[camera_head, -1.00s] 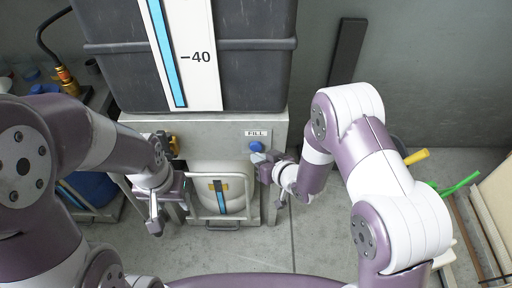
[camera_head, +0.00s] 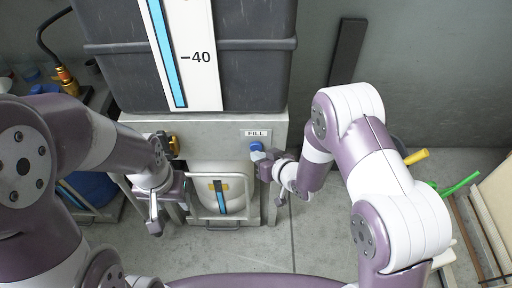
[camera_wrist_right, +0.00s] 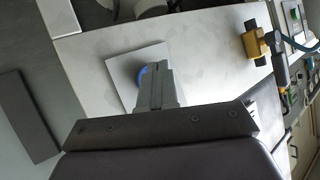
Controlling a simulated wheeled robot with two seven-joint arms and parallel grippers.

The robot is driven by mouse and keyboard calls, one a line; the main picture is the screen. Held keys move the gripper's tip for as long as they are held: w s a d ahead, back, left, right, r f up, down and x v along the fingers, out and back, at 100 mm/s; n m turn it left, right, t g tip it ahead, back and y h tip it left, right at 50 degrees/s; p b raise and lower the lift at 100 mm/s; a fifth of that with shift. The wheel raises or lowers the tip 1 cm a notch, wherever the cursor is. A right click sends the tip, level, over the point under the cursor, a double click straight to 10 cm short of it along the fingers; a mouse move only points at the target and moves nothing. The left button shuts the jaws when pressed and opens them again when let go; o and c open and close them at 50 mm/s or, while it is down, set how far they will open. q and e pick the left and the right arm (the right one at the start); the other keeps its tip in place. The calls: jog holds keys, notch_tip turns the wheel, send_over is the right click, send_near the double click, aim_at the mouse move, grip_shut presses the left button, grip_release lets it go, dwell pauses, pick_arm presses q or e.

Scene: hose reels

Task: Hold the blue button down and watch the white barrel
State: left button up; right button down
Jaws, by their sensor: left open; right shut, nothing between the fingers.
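The blue button (camera_head: 256,146) sits under a FILL label (camera_head: 256,133) on the grey panel. My right gripper (camera_head: 259,157) is shut and empty, its fingertips at the button. In the right wrist view the shut fingers (camera_wrist_right: 153,78) cover most of the button (camera_wrist_right: 142,76); contact looks likely, but how far it is pressed I cannot tell. The white barrel (camera_head: 206,197) stands in the bay below, behind a wire frame, with a blue level strip (camera_head: 221,198) and a yellow mark on its front. My left gripper (camera_head: 155,221) is open and empty, left of the barrel.
A large dark tank (camera_head: 250,70) with a blue level strip and a 40 mark stands above the panel. A brass valve (camera_wrist_right: 257,44) is on the panel, left of the button in the head view. A blue barrel (camera_head: 92,188) is at left. Floor in front is clear.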

jog(key=shift+w, duration=0.7)
dwell(1.2)
jog(key=shift+s, duration=1)
jog(key=shift+s+p, duration=0.65)
jog(key=shift+s, duration=1.85)
